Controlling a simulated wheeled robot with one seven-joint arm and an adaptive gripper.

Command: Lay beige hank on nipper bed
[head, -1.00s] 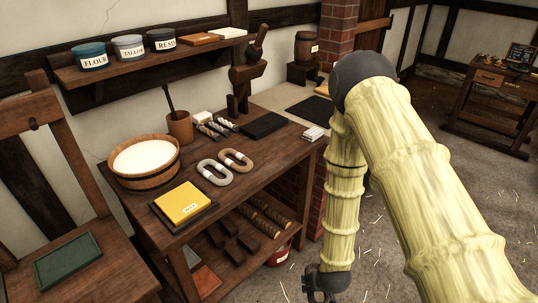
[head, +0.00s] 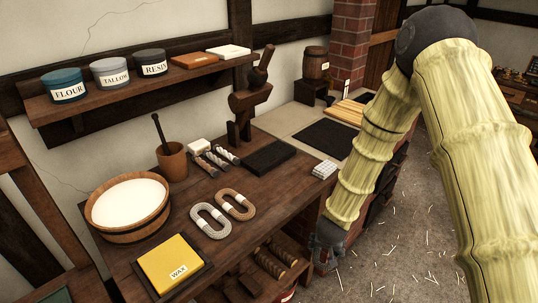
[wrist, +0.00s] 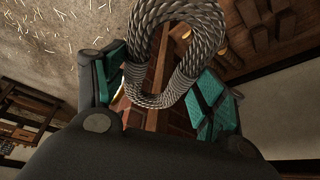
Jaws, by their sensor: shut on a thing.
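My gripper (head: 323,256) is low beside the front right of the workbench (head: 278,214) in the head view. In the wrist view its teal-padded fingers (wrist: 166,95) are shut on a twisted rope hank (wrist: 143,40), which looks grey there. The held hank cannot be made out in the head view. A tan-beige hank (head: 249,206) and a pale grey hank (head: 196,222), each with a white band, lie side by side on the bench. A flat black slab (head: 268,158) lies by a dark wooden upright device (head: 240,120); I cannot tell which part is the nipper bed.
A tub of white stuff (head: 112,237), a yellow wax block (head: 165,265), a wooden cup (head: 172,165), several small rolls and a white block (head: 324,170) crowd the bench. A black mat (head: 325,139) lies on a pale surface beyond. A shelf (head: 130,98) hangs above.

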